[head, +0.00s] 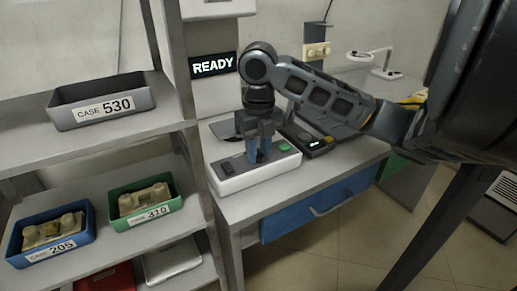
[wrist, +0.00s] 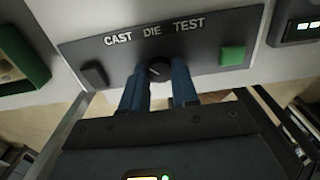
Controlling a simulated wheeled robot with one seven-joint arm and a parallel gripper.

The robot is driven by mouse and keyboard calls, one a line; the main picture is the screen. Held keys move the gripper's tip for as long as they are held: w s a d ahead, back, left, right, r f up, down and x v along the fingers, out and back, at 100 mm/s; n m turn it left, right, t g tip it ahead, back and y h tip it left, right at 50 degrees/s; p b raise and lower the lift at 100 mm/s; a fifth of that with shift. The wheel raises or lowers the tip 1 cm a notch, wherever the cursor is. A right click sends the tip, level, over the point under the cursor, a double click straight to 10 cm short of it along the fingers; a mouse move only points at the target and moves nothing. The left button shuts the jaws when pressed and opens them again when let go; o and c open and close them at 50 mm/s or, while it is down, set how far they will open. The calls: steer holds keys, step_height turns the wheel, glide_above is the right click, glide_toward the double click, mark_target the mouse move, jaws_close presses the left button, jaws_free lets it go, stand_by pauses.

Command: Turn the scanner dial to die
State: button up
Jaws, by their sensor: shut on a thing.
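The scanner (head: 240,183) is a low white box with a dark top panel on the bench. Its panel (wrist: 210,60) in the wrist view carries the words CAST, DIE and TEST. The round black dial (wrist: 159,72) sits below DIE; its pointer direction is too small to tell. My gripper (wrist: 157,70) points down over the panel with its blue fingers shut on the dial, one on each side. In the head view my gripper (head: 259,154) hides the dial.
A green button (wrist: 232,55) and a dark block (wrist: 95,75) flank the dial. A READY sign (head: 212,65) hangs behind. Shelves at left hold a grey case 530 tray (head: 75,120), green case 310 tray (head: 150,221) and blue case 205 tray (head: 20,255).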

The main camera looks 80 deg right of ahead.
mark_target(258, 154)
steer(key=shift+m, duration=0.3)
jaws_close()
steer(key=m+b, duration=0.1)
steer(key=m, duration=0.1)
steer(key=shift+m, duration=0.4)
steer(key=m, duration=0.5)
steer(key=shift+m, duration=0.3)
steer(key=o, duration=1)
jaws_free()
steer(key=shift+c, duration=0.2)
steer(key=shift+r+p, duration=0.85)
steer(key=shift+r, duration=3.05)
